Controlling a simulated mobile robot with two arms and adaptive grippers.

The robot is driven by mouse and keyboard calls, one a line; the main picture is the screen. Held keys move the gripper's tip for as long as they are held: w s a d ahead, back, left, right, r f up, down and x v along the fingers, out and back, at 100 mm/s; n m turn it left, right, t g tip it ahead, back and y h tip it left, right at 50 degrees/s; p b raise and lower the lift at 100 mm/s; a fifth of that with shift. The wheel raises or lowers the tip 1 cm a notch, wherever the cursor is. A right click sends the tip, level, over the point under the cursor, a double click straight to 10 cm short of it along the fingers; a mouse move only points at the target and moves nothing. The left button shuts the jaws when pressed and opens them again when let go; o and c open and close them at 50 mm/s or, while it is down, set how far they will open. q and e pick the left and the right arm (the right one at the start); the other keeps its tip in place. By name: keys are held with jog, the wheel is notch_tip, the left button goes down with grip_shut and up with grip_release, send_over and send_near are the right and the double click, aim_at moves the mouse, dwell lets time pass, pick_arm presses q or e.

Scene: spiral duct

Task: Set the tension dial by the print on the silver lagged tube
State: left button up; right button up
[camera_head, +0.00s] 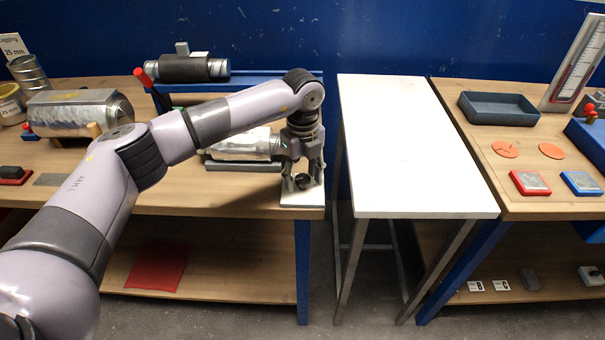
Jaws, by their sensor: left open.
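A dark round knob (303,182), likely the tension dial, sits on a white plate (302,199) at the right front corner of the left bench. My left gripper (301,178) points down over it, open, with its fingers around the knob. I cannot tell whether they touch it. A silver wrapped tube (245,146) lies just left of the gripper, partly hidden by my arm. A second, larger silver wrapped tube (78,110) lies at the left on a wooden support. No print is readable on either. My right gripper is not in view.
A white table (405,140) is bare. The right bench holds a dark tray (500,109) and orange discs (505,149).

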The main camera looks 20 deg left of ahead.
pick_arm(q)
jog(key=c, duration=1.1)
jog(key=shift+c, duration=0.2)
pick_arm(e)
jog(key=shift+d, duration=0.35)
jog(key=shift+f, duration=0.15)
